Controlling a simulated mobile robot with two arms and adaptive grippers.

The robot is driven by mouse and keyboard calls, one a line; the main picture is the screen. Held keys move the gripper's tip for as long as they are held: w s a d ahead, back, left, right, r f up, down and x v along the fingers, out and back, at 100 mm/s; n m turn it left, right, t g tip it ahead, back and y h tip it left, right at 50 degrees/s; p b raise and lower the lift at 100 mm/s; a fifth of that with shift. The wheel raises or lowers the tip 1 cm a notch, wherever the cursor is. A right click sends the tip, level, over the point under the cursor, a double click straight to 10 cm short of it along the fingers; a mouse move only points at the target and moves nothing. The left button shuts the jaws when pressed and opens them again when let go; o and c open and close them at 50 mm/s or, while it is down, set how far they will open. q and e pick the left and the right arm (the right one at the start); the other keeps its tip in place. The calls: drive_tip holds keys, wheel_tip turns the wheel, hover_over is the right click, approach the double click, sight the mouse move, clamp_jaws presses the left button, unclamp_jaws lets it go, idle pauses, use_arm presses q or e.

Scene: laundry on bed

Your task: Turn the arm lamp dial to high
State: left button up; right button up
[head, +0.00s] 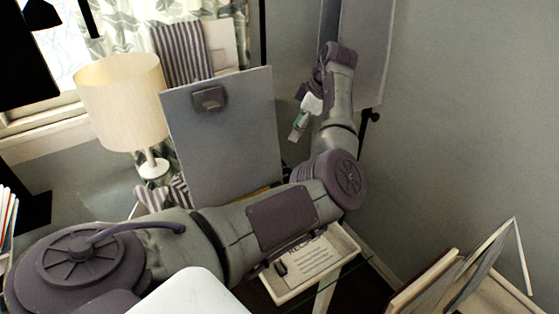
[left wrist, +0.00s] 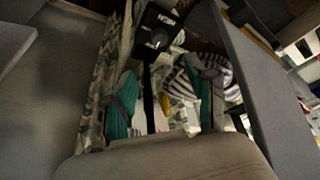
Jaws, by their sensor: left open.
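My left arm reaches across the head view, and its gripper (head: 302,118) hangs in front of the grey wall, right of an upright grey panel. In the left wrist view the gripper (left wrist: 170,76) is open, its two green-padded fingers apart with nothing gripped. Beyond the fingertips is a small black box with a round dial (left wrist: 158,40) and white markings. The fingers appear apart from it. I cannot pick out this dial in the head view. My right gripper is not in view.
The grey panel (head: 222,140) stands close to the left arm. A cream-shaded lamp (head: 122,100) stands at the left by the window. Striped cloth (left wrist: 183,85) is near the fingers in the wrist view. Frames (head: 470,270) lean at the lower right.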

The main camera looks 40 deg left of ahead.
use_arm(q)
drive_tip(key=p+x, duration=0.1)
drive_tip(key=x, duration=1.2)
drive_tip(key=shift+d+f, duration=0.1)
drive_tip(key=shift+d, duration=0.05)
drive_tip(key=shift+x, duration=0.75)
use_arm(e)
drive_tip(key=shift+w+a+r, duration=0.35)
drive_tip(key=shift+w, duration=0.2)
use_arm(q)
drive_tip(key=shift+c, duration=0.3)
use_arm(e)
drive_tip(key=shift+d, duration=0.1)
use_arm(q)
clamp_jaws()
drive_tip(key=shift+p, duration=0.3)
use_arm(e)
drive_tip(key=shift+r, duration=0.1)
